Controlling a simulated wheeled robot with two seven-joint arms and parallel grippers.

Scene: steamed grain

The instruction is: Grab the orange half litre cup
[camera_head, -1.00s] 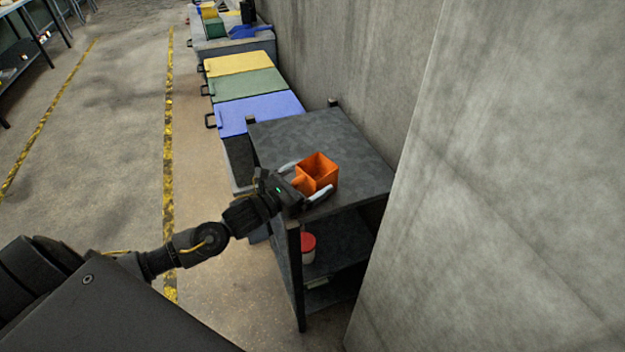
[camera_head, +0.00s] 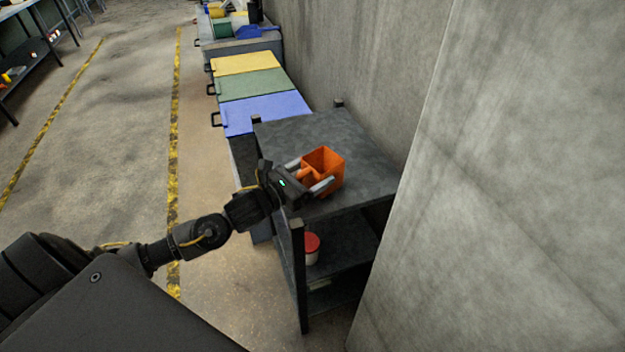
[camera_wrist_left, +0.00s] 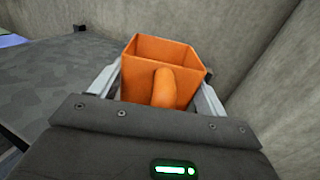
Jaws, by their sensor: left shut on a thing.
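The orange half litre cup (camera_head: 328,165) is a square, open-topped cup over the top of the dark shelf unit. In the left wrist view the cup (camera_wrist_left: 150,55) shows its empty-looking opening and a rounded handle that faces my wrist. My left gripper (camera_head: 311,175) is shut on the cup, with one finger on each side of it. In the left wrist view the fingers lie along its left and right walls. The cup's underside is hidden, so I cannot tell whether it touches the shelf top. My right gripper is not in view.
The dark shelf unit (camera_head: 365,170) stands against the concrete wall (camera_head: 500,180). A red-lidded white container (camera_head: 311,247) sits on its lower shelf. Behind are bins with yellow, green and blue (camera_head: 265,112) lids. Open floor (camera_head: 110,150) lies to the left.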

